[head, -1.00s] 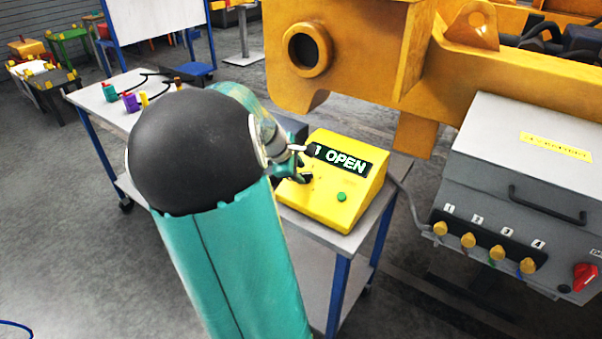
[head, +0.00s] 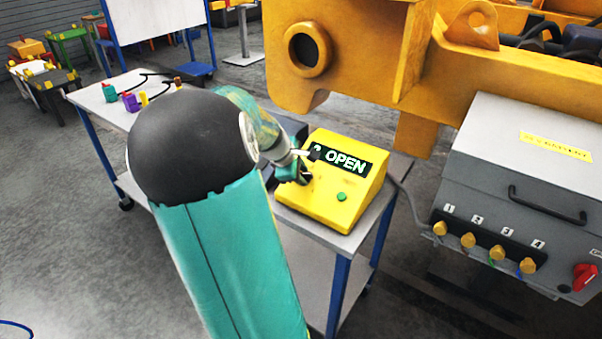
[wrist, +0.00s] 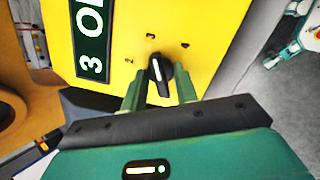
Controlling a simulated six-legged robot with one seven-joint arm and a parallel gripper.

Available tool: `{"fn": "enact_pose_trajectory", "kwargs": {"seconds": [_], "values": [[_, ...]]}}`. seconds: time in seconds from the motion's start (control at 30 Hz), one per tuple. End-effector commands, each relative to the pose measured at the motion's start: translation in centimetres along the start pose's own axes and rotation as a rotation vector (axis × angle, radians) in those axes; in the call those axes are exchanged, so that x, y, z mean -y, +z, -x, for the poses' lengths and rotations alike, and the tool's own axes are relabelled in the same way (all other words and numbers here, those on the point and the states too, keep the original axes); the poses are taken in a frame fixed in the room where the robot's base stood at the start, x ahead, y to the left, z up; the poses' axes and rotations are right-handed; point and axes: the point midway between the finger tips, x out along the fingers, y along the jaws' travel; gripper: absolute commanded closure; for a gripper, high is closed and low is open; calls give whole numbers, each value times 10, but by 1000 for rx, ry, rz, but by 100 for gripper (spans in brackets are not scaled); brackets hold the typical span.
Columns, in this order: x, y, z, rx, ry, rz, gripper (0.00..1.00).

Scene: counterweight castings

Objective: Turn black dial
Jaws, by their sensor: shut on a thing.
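The black dial (wrist: 160,72) with a white pointer line sits on the face of a yellow control box (wrist: 207,35). In the wrist view my gripper (wrist: 160,80) has its two green fingers on either side of the dial, shut on it. Marks are spaced around the dial. The box's display (wrist: 93,40) shows a 3 and the start of a word. In the head view the yellow box (head: 318,205) stands on a cart, its display (head: 342,160) reads OPEN, and my gripper (head: 300,172) is at its left side, hiding the dial.
A green button (head: 341,196) is on the box's right. The grey cart top (head: 105,100) holds small coloured connectors at its far end. A grey cabinet (head: 520,150) with numbered yellow knobs and a red switch is at the right. A large orange casting (head: 350,60) hangs behind.

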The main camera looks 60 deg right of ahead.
Motion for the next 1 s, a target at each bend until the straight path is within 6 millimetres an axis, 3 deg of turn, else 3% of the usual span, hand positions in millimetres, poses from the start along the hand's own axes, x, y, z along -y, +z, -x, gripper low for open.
{"fn": "enact_pose_trajectory", "kwargs": {"seconds": [0.27, 1.0], "values": [[-1, 0, 0, 1, -19, -155, 93], [-2, 1, 0, 1, -99, -812, 93]]}}
